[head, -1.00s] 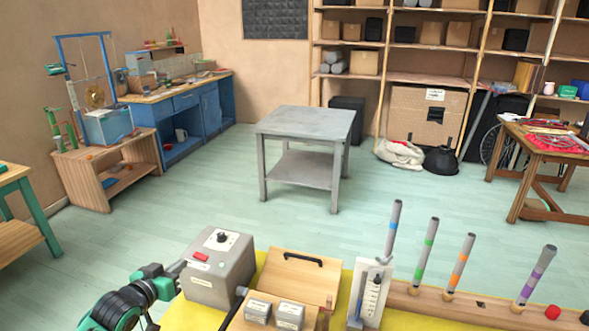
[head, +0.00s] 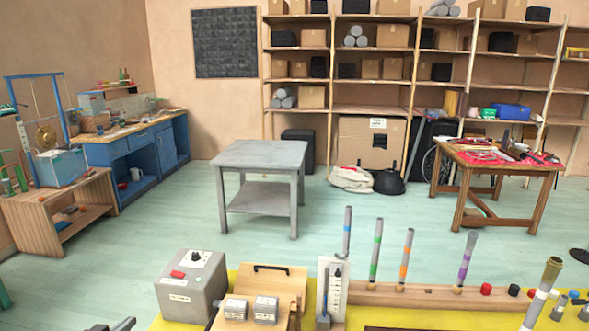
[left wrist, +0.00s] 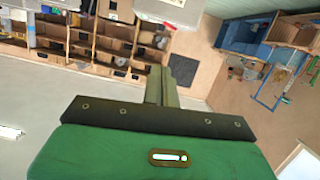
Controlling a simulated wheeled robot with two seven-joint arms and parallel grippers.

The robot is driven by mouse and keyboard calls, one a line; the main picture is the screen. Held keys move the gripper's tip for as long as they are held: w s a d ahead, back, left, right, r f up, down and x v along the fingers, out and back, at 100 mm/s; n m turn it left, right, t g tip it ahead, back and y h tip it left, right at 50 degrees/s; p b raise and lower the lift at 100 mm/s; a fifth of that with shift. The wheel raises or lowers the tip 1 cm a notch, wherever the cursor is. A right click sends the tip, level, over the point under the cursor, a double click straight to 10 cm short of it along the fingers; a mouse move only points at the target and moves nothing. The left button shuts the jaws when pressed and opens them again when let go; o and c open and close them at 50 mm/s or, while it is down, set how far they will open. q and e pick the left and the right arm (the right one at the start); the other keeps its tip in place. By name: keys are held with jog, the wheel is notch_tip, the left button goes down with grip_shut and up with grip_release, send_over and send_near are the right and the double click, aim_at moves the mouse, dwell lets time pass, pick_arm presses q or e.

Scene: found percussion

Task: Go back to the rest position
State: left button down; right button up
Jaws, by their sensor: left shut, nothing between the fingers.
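My left gripper (head: 125,324) just shows at the bottom left edge of the head view, in front of and to the left of the grey box (head: 190,285) and apart from it. Its fingers are together with nothing between them. Most of my left arm is below the picture. In the left wrist view the shut fingers (left wrist: 162,86) point away past the dark edge of the green gripper body, with the room's shelves and walls tilted behind. My right gripper is in neither view.
The yellow-topped bench in front holds the grey box, a wooden box (head: 262,283) with a black handle, a white gauge panel (head: 335,288) and upright banded tubes (head: 376,250). A grey table (head: 262,154) stands beyond on open floor. A wooden table (head: 500,160) is at right.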

pick_arm(q)
jog(key=s+d+f+m+g, duration=0.1)
jog(key=s+d+f+g, duration=0.5)
jog(key=s+d+f, duration=0.7)
jog(key=s+d+m+g+y, duration=0.1)
jog(key=s+d+g, duration=0.2)
jog(key=s, duration=0.6)
jog(key=s+d+g, duration=0.3)
jog(key=s, duration=0.5)
notch_tip(320, 180, down, 29)
jog(key=s+a+f+g, duration=0.2)
jog(key=s+a+f, duration=0.1)
jog(key=s+f, duration=1.6)
notch_tip(320, 180, down, 3)
jog(key=shift+s+f+y, duration=0.15)
jog(key=shift+s+y, duration=0.1)
jog(key=shift+y, duration=0.05)
jog(key=shift+w+m, duration=0.2)
jog(key=shift+m, duration=0.1)
